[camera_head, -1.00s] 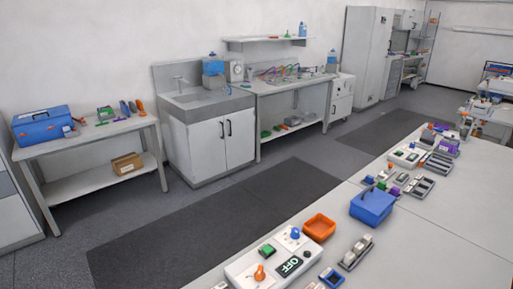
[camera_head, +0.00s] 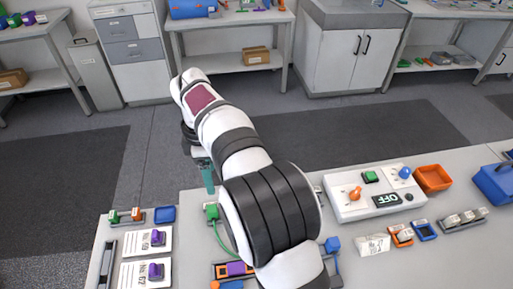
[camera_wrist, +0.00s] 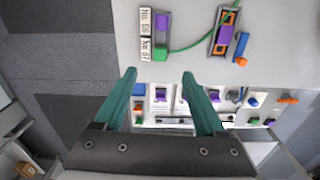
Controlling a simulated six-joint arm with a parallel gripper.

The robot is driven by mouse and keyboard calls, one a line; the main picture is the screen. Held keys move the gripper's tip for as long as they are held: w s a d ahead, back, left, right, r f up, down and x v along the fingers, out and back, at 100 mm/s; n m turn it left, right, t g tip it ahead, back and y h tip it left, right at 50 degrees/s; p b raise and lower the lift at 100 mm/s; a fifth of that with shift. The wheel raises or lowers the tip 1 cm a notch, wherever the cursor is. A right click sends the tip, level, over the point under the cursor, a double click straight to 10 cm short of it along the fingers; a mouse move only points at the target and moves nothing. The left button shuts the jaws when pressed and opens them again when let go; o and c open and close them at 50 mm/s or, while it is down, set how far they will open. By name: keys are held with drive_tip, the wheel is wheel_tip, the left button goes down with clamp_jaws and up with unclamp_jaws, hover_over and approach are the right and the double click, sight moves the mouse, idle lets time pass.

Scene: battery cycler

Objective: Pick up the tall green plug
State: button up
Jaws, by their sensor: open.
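A green plug (camera_head: 212,211) with a green cable stands near the table's left part, partly beside my arm. In the wrist view a green plug (camera_wrist: 161,53) with a green cable sits next to a label card, just beyond the fingertips. I cannot tell its height from above. Another green plug (camera_head: 113,216) stands in a rack at the table's left end. My gripper (camera_head: 209,188) has teal fingers pointing down near the cabled green plug. In the wrist view my gripper (camera_wrist: 158,74) is open, its fingers wide apart with nothing between them.
A purple plug (camera_wrist: 163,22) is close to the cabled green one. A white control box (camera_head: 345,203) with an OFF display stands on the right.

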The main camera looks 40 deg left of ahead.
sight(212, 208)
drive_tip(key=shift+n, duration=0.3)
drive_tip(key=f, duration=0.5)
drive_tip(key=s+f, duration=0.1)
drive_tip(key=f, duration=0.5)
drive_tip(key=a+f, duration=0.1)
drive_tip(key=f, duration=0.4)
drive_tip(key=shift+s+f, duration=0.15)
clamp_jaws()
